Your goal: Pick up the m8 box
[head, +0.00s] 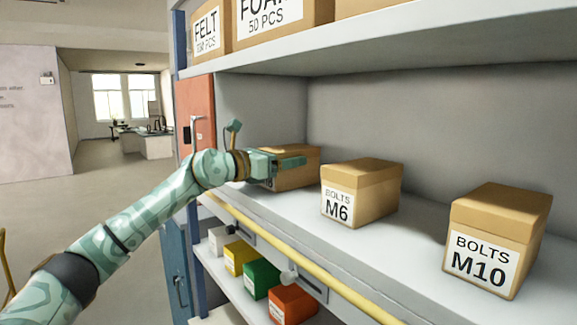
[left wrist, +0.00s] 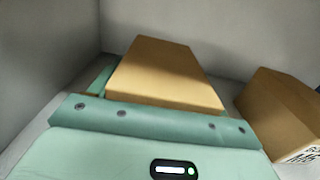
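The leftmost cardboard box (head: 296,178) stands on the middle shelf, its label mostly hidden behind my left gripper; only what looks like an 8 shows. My left gripper (head: 290,163) is at this box, with one finger lying along its upper side. In the left wrist view the box (left wrist: 165,75) is directly in front of the gripper's palm, and part of a finger (left wrist: 101,79) shows at its left. My right gripper is not in view.
The M6 bolts box (head: 362,192) stands right of it, also in the left wrist view (left wrist: 280,108), and the M10 box (head: 496,238) farther right. A yellow rail (head: 300,258) runs along the shelf front. Felt (head: 207,34) and foam boxes (head: 268,16) stand above; coloured bins (head: 262,279) below.

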